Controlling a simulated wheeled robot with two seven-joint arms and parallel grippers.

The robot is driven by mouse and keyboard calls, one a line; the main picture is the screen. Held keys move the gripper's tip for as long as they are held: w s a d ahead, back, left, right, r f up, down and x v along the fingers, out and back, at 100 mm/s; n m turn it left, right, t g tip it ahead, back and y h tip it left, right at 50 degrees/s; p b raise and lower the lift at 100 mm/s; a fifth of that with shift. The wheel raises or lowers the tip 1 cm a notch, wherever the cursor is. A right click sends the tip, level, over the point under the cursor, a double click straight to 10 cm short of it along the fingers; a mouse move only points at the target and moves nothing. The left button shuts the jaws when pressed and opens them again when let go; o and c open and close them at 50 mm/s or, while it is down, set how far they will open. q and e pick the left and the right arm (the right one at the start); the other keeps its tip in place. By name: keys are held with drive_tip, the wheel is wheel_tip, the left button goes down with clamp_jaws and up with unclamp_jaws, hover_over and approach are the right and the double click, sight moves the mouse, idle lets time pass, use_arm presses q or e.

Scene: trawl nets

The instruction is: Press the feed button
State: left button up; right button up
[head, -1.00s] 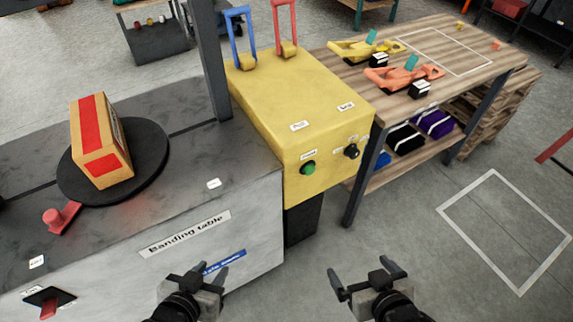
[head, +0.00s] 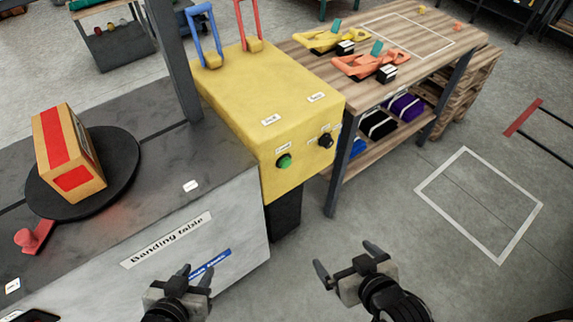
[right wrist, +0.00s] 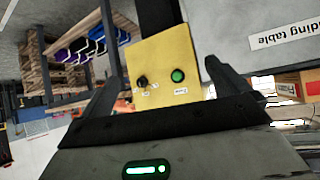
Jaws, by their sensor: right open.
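The green feed button (head: 284,162) is on the front face of the yellow machine box (head: 262,100), left of a black knob (head: 326,140). In the right wrist view the green button (right wrist: 178,75) shows between my finger tips, some distance ahead. My right gripper (head: 346,262) is open and empty, in front of and below the box, apart from the button. My left gripper (head: 197,274) is in front of the banding table (head: 190,220); its two fingers stand apart with nothing seen between them.
A cardboard box with red bands (head: 68,150) sits on a black turntable (head: 122,170) by a red lever (head: 34,238). A wooden bench (head: 440,42) with yellow and orange tools stands right of the yellow box. Floor in front of the bench is clear.

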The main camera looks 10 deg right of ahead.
clamp_jaws()
idle(1.7)
